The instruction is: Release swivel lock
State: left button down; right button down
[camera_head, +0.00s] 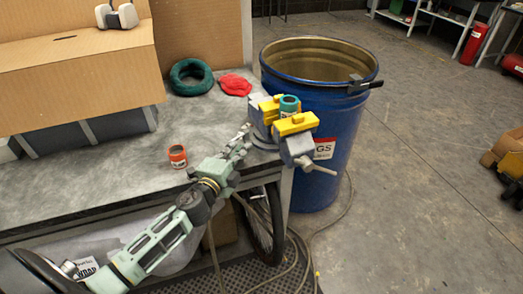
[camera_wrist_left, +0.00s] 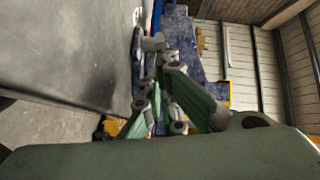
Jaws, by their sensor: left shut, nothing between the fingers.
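A bench vise (camera_head: 294,146) with yellow jaw covers (camera_head: 295,124) stands at the table corner, with a teal ring-shaped part (camera_head: 289,104) between its jaws. Its grey bar handle (camera_head: 318,169) points to the lower right. My left gripper (camera_head: 242,137) reaches to the left side of the vise base, with its fingers shut and empty. In the left wrist view the closed fingertips (camera_wrist_left: 160,60) are close to a small grey knob-like piece (camera_wrist_left: 152,43), which may be the swivel lock. I cannot tell whether they touch. My right gripper is out of view.
A blue drum (camera_head: 330,110) stands right behind the vise. An orange-labelled can (camera_head: 177,156), a green ring (camera_head: 191,77) and a red cloth (camera_head: 235,84) are on the table (camera_head: 120,170). A cardboard box (camera_head: 80,70) is at the left.

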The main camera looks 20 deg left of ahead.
pick_arm(q)
jog(key=shift+s+a, duration=0.1)
jog(key=shift+a, duration=0.4)
dwell(0.4)
